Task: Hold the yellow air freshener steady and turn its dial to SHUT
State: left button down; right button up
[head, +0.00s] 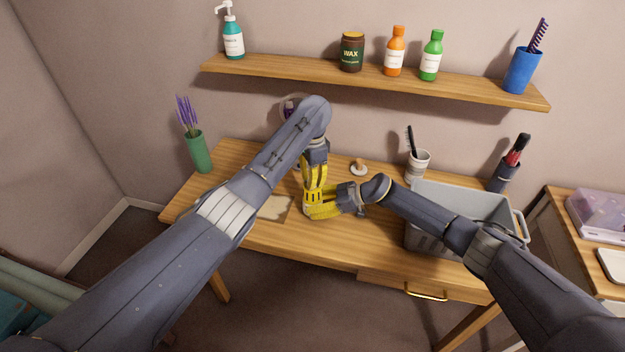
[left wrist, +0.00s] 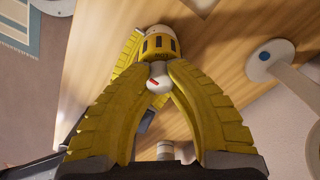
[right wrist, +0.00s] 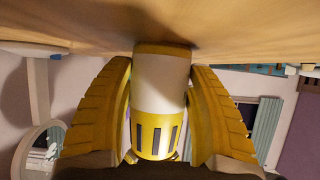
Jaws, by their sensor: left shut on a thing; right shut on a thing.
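The air freshener is a yellow and white cylinder with dark slots. In the right wrist view the freshener (right wrist: 160,90) stands with its base against the table, between the fingers of my right gripper (right wrist: 160,100), which is shut on its body. In the left wrist view its slotted yellow end (left wrist: 160,45) faces my camera. A small white dial (left wrist: 158,83) with a red mark sits in front of it. My left gripper (left wrist: 158,72) is shut on the dial; lettering is not readable. In the head view my left gripper (head: 312,195) and right gripper (head: 312,208) hide the freshener.
A grey basket (head: 428,240) stands at the table's right, with a brush cup (head: 418,165) and a dark holder (head: 503,178) behind it. A pale sheet (head: 275,207) lies left of the grippers. A green vase (head: 199,155) stands far left. A shelf (head: 300,68) with bottles hangs above.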

pick_arm(q)
jog(key=shift+n, duration=0.7)
jog(key=c, duration=1.1)
grip_release()
jog(key=shift+o, duration=0.2)
notch_tip(320, 180, up, 12)
pick_arm(e)
jog(key=o, duration=0.9)
